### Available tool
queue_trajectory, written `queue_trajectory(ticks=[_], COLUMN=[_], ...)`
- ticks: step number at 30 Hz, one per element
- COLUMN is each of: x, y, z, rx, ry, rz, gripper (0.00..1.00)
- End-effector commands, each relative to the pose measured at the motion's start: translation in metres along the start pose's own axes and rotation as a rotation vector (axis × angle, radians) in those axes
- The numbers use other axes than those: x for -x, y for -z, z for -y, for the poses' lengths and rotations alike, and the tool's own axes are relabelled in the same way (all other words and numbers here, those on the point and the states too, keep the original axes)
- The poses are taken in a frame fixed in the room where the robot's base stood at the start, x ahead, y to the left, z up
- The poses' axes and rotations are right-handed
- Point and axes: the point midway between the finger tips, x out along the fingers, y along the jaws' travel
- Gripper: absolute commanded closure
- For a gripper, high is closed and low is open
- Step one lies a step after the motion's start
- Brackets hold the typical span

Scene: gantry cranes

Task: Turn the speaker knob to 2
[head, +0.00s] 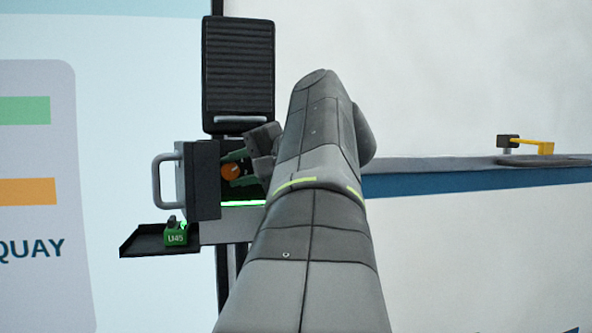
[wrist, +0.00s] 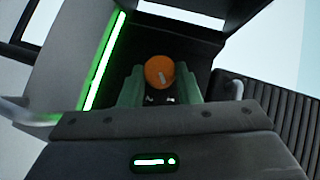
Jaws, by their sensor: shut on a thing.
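The orange knob (head: 231,172) sits inside an open grey box (head: 205,180) in the head view. In the wrist view the knob (wrist: 159,68) is round, with a pale pointer line on its face. Small pale marks lie just below it, too small to read. My gripper (head: 238,168) reaches into the box from the right. In the wrist view its two green fingers (wrist: 160,82) stand on either side of the knob, closed on it. My arm hides the right part of the box in the head view.
A black ribbed panel (head: 238,75) stands above the box. A handle (head: 165,181) sticks out at the box's left. A dark tray (head: 143,241) below holds a green block marked U45 (head: 176,237). A long ledge (head: 430,168) with a yellow part (head: 532,146) runs right.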

Motion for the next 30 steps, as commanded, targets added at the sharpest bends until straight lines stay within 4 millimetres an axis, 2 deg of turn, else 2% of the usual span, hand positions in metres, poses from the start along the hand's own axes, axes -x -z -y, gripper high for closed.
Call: queue_trajectory(ticks=[7,8,11,22,30], x=[0.0,0.0,0.0,0.002,0.028], y=[0.0,0.0,0.0,0.0,0.0], z=[0.0,0.0,0.0,-0.001,-0.002], rx=[-0.001,-0.001,0.0,0.0,0.001], ry=[-0.001,-0.001,-0.001,-0.001,-0.001], rz=[0.0,0.0,0.0,-0.001,-0.005], gripper=[0.93,0.68,0.49,0.48,0.48])
